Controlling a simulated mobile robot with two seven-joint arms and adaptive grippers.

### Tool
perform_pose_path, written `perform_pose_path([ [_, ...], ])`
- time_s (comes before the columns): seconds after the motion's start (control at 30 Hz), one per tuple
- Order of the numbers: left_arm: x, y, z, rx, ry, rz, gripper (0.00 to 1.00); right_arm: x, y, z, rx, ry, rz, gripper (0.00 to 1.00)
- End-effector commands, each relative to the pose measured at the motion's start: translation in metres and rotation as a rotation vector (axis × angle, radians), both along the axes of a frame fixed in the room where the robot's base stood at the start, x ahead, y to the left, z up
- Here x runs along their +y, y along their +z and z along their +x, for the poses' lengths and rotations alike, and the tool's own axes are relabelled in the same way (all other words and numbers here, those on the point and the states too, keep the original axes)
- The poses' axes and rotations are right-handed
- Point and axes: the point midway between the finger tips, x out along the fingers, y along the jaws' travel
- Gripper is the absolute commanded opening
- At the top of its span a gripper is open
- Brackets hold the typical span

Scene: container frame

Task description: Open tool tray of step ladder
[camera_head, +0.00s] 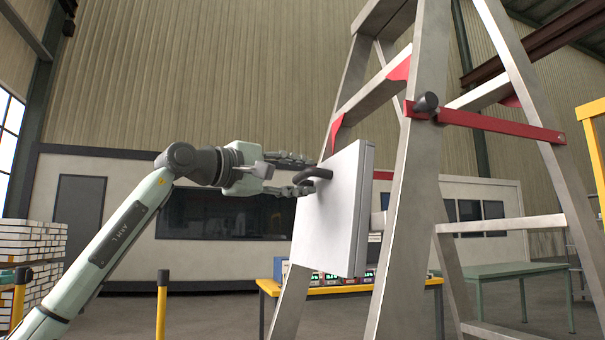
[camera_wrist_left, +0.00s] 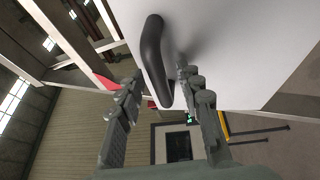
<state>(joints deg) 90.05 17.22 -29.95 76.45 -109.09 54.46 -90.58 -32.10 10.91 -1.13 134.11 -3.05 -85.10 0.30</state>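The step ladder (camera_head: 412,190) stands at the centre right of the head view, with metal legs and red fittings. Its white tool tray (camera_head: 335,205) hangs upright against the ladder's left side. A dark bar handle (camera_head: 314,174) sticks out of the tray's face; it also shows in the left wrist view (camera_wrist_left: 152,62). My left gripper (camera_head: 306,173) is open at the handle, one finger above and one below in the head view. In the left wrist view, the handle lies between the spread fingertips (camera_wrist_left: 158,74), with gaps visible. My right gripper is not in view.
A red brace (camera_head: 487,123) with a dark knob (camera_head: 426,102) crosses the ladder. A yellow-edged table (camera_head: 268,287) stands behind the ladder, and a green table (camera_head: 508,269) is at right. Stacked white blocks (camera_head: 28,250) and yellow posts (camera_head: 162,305) are at left.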

Motion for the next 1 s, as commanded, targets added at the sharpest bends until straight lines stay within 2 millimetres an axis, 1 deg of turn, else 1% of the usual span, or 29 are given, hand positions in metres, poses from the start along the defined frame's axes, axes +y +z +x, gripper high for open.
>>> perform_pose_path([
  [0.1, -0.0042, 0.0006, 0.0038, 0.000, 0.001, -0.001, 0.36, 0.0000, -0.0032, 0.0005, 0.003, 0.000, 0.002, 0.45],
  [0.33, -0.0047, 0.0001, 0.0042, 0.000, 0.000, -0.001, 0.36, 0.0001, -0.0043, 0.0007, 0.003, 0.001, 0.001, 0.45],
  [0.37, -0.0047, 0.0001, 0.0040, 0.000, 0.000, -0.001, 0.33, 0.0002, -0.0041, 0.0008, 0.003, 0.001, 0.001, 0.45],
  [0.63, -0.0046, 0.0000, 0.0040, 0.000, 0.000, -0.001, 0.00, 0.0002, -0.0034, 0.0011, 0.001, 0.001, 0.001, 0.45],
  [1.0, -0.0045, -0.0004, 0.0040, 0.002, 0.000, -0.001, 0.00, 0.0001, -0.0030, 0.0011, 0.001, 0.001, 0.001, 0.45],
])
